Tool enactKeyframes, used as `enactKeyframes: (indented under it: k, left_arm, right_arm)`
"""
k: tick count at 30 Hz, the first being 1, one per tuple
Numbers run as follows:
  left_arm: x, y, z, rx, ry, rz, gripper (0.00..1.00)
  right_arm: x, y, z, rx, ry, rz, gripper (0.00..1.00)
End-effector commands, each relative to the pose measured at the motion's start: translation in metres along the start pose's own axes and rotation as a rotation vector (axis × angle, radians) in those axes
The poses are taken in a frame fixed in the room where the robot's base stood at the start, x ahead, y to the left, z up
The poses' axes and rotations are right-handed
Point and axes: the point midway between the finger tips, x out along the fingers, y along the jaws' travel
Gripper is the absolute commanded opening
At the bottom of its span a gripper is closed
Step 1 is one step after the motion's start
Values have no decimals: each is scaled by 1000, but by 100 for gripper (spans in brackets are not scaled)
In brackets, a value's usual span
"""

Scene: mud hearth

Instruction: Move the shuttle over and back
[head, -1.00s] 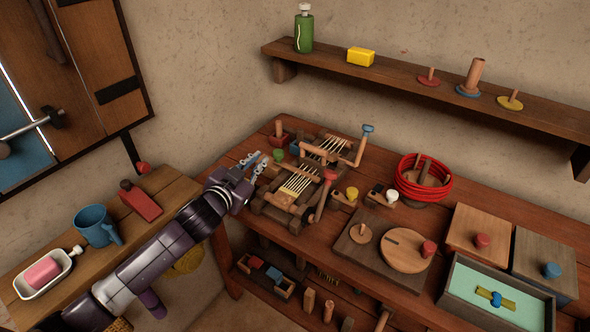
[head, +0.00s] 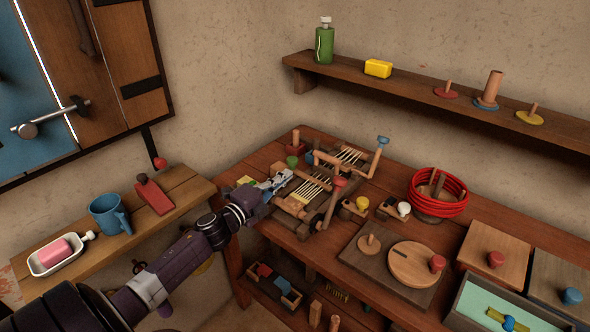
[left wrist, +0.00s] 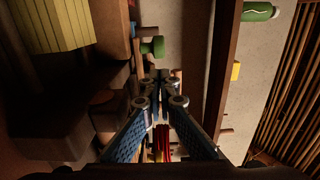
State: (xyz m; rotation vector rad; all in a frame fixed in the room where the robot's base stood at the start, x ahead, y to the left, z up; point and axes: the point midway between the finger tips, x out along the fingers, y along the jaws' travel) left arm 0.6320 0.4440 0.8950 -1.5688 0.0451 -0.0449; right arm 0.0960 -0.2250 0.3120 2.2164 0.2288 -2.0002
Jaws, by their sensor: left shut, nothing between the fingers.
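The small wooden loom (head: 295,205) stands on the table, with pale warp threads (head: 347,157) and a yellow woven strip. My left gripper (head: 284,179) is shut and empty at the loom's left side, close to the frame; I cannot tell whether it touches. In the left wrist view the fingertips (left wrist: 153,80) are together, beside the yellow strip (left wrist: 50,25) at upper left. I cannot pick out the shuttle for certain in either view. My right gripper is not in view.
A green-topped piece (head: 292,161) stands just behind the gripper. A red-knobbed lever (head: 339,182) and a blue-knobbed crank (head: 382,141) rise from the loom. A red coil (head: 438,193) sits to the right. A side bench with a blue mug (head: 108,214) is at left.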

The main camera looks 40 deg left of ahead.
Motion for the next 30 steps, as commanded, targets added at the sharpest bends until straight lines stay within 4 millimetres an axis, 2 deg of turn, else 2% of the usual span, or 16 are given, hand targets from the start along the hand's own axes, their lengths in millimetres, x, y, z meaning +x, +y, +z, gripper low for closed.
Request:
enactKeyframes:
  k: [3,9,24,26,30]
  left_arm:
    - [19,-2,0,-2,0,-2,0]
    - [39,-1,0,-1,0,-1,0]
    - [45,1,0,-2,0,1,0]
    - [46,2,6,0,-1,1,0]
    - [46,4,34,2,-3,1,0]
  right_arm:
    - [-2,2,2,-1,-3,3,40]
    - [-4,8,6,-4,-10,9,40]
    - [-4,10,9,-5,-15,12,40]
    - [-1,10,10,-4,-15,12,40]
    - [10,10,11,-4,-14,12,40]
